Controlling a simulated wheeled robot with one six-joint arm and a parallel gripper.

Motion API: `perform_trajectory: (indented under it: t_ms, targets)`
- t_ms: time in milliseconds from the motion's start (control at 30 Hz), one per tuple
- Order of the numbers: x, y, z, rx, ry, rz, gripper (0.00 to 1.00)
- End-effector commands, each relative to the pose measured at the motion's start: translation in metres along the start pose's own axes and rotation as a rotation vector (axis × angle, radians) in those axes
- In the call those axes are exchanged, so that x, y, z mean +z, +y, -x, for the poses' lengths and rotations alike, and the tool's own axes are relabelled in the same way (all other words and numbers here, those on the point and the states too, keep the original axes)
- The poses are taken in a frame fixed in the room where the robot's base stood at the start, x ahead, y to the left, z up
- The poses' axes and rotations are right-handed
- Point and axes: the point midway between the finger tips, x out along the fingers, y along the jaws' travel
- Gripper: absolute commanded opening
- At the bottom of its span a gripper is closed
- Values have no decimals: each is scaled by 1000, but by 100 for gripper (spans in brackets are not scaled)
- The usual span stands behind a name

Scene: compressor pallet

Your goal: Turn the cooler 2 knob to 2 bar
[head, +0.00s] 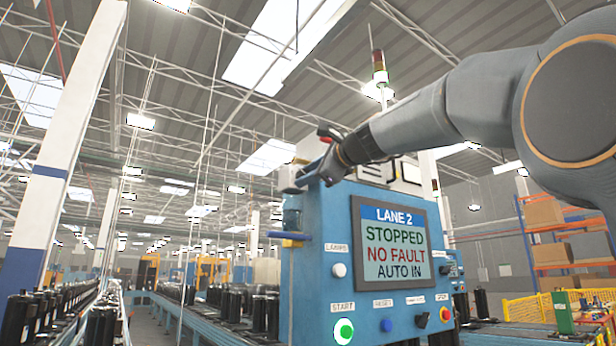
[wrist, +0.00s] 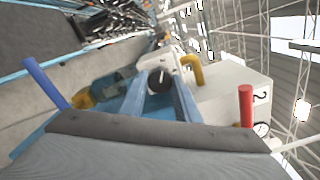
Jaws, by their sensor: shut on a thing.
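In the wrist view, my gripper (wrist: 159,82) has its two blue fingers on either side of a dark round knob (wrist: 158,79) and is shut on it. The knob sits at a pale grey body (wrist: 157,62) beside a yellow pipe elbow (wrist: 194,70). A white box with a "2" (wrist: 232,98) is to the right, with a round gauge (wrist: 262,129) at its lower edge. The gauge's reading is too small to tell. In the head view, my gripper (head: 305,176) is at the upper left of the blue Lane 2 panel, and the knob is hidden there.
The Lane 2 panel (head: 303,300) has a screen (head: 390,241) reading stopped, no fault, auto in, with buttons below. A blue bar (wrist: 45,83) and a red bar (wrist: 246,105) stand either side of my fingers. Conveyors with black cylinders (head: 101,325) run at left.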

Motion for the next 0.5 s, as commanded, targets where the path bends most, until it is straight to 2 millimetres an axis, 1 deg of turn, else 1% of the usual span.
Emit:
perform_trajectory:
  t_ms: [267,300,400,500]
  targets:
    - [0,0,0,1,0,1,7]
    - [0,0,0,1,0,1,34]
    - [0,0,0,1,0,0,48]
    - [0,0,0,0,0,0,48]
